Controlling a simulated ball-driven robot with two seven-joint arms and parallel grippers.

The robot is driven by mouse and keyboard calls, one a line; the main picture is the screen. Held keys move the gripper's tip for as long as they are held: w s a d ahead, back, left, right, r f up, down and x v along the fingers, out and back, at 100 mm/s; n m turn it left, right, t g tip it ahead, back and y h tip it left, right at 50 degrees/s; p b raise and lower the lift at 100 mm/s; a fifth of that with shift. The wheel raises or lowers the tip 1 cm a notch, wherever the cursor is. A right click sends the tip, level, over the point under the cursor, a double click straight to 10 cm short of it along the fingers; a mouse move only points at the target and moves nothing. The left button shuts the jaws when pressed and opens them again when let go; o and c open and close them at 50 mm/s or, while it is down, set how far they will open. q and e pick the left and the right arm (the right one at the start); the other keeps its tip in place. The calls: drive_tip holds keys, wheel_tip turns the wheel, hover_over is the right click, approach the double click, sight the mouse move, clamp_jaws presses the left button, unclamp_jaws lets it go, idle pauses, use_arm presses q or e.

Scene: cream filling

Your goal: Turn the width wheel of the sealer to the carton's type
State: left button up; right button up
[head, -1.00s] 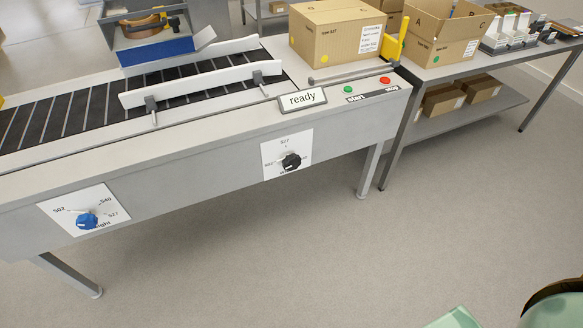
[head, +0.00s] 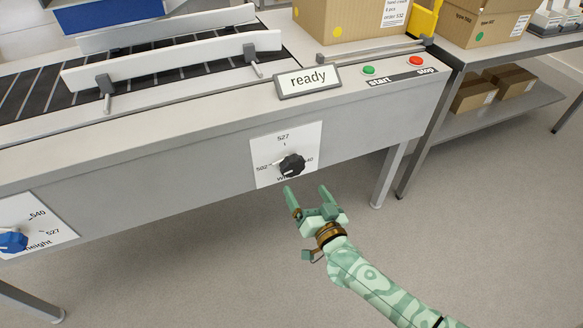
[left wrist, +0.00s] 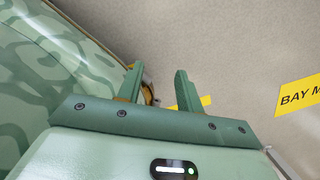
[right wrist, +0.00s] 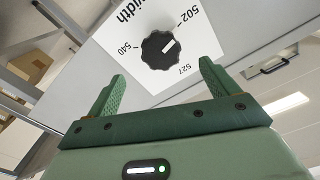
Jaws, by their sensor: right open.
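The width wheel (head: 292,165) is a black knob on a white plate (head: 263,143) marked 502, 527 and 540, on the sealer's front. It also shows in the right wrist view (right wrist: 158,50), its white mark pointing roughly toward 502. My right gripper (head: 306,190) is open and empty, just below and in front of the wheel; in the right wrist view the wheel appears between and beyond the fingers. The carton (head: 345,20), brown with a yellow dot, stands on the sealer, its top cut off. My left gripper (left wrist: 158,82) is open and empty, away from the sealer.
A blue height wheel (head: 12,241) is on the same front panel at left. A ready sign (head: 308,81), green start button (head: 369,70) and red stop button (head: 415,61) are on top. Another carton (head: 484,22) stands on the right-hand table. The floor before the panel is clear.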

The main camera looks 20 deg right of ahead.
sight(294, 171)
drive_tip(key=w, duration=0.1)
drive_tip(key=w+b, duration=0.1)
drive_tip(key=w, duration=0.3)
drive_tip(key=shift+a+f+b, duration=0.15)
drive_tip(key=shift+f+b, duration=0.15)
drive_tip(key=shift+b, duration=0.1)
drive_tip(key=w+b, duration=0.1)
drive_tip(key=w, duration=0.4)
drive_tip(key=shift+r+b, duration=0.15)
drive_tip(key=shift+b, duration=0.25)
use_arm(q)
drive_tip(key=w+r+m, duration=0.1)
drive_tip(key=w+r, duration=0.2)
drive_tip(key=w, duration=0.4)
drive_tip(key=w+r+t+y, duration=0.1)
drive_tip(key=w+r, duration=0.2)
drive_tip(key=w, duration=0.4)
drive_tip(key=shift+m+t, duration=0.3)
drive_tip(key=shift+m, duration=0.1)
use_arm(e)
drive_tip(key=shift+w+a+r, duration=0.1)
drive_tip(key=shift+w, duration=0.1)
use_arm(q)
drive_tip(key=shift+d+r, duration=0.1)
use_arm(e)
drive_tip(key=c, duration=1)
